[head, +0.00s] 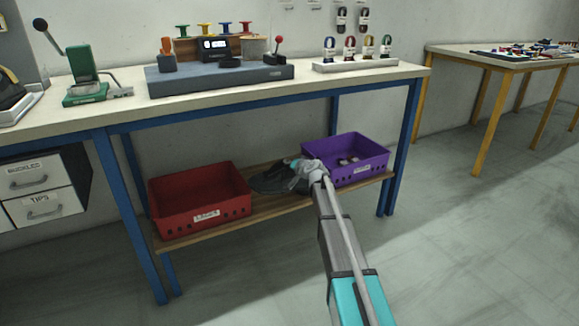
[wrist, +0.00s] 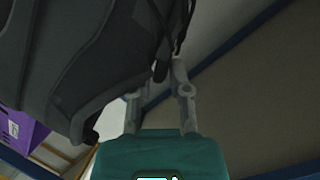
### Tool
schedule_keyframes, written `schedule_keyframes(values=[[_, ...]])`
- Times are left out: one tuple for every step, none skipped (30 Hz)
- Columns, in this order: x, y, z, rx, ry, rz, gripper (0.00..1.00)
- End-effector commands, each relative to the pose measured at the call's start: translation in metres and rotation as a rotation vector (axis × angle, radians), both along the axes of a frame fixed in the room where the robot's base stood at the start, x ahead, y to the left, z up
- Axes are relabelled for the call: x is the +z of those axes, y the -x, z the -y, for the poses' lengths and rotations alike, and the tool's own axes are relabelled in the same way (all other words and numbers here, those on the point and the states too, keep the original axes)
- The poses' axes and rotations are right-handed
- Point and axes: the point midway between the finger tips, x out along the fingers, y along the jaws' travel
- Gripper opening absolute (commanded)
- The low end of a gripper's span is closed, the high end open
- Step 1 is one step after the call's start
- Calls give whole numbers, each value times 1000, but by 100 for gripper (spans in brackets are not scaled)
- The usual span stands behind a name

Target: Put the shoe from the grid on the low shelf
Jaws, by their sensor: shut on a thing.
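A dark grey shoe (head: 270,180) is at the low wooden shelf (head: 207,233), in the gap between a red crate and a purple crate. My gripper (head: 312,175) is at the shoe's right end and shut on it. In the wrist view the shoe (wrist: 95,60) fills the upper left, and its laces hang near the fingers of my gripper (wrist: 160,95). The fingers partly hide the shoe's right end in the head view. I cannot tell whether the sole touches the shelf board.
The red crate (head: 200,204) stands left of the shoe and the purple crate (head: 362,165) stands right, close to my gripper. The workbench top (head: 400,73) overhangs the shelf, with blue legs (head: 128,215) at the sides. The floor in front is clear.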

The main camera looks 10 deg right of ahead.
Motion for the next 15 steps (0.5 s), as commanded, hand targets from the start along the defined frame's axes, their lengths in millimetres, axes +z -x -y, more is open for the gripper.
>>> schedule_keyframes(values=[[0, 0, 0, -1, -1, 0, 0], [0, 0, 0, -1, -1, 0, 0], [0, 0, 0, -1, -1, 0, 0], [0, 0, 0, -1, -1, 0, 0], [0, 0, 0, -1, -1, 0, 0], [-2, 0, 0, -1, -1, 0, 0], [-2, 0, 0, -1, -1, 0, 0], [-3, 0, 0, -1, -1, 0, 0], [-4, 0, 0, -1, -1, 0, 0], [-5, 0, 0, -1, -1, 0, 0], [-5, 0, 0, -1, -1, 0, 0], [-6, 0, 0, -1, -1, 0, 0], [-7, 0, 0, -1, -1, 0, 0], [-7, 0, 0, -1, -1, 0, 0], [-8, 0, 0, -1, -1, 0, 0]])
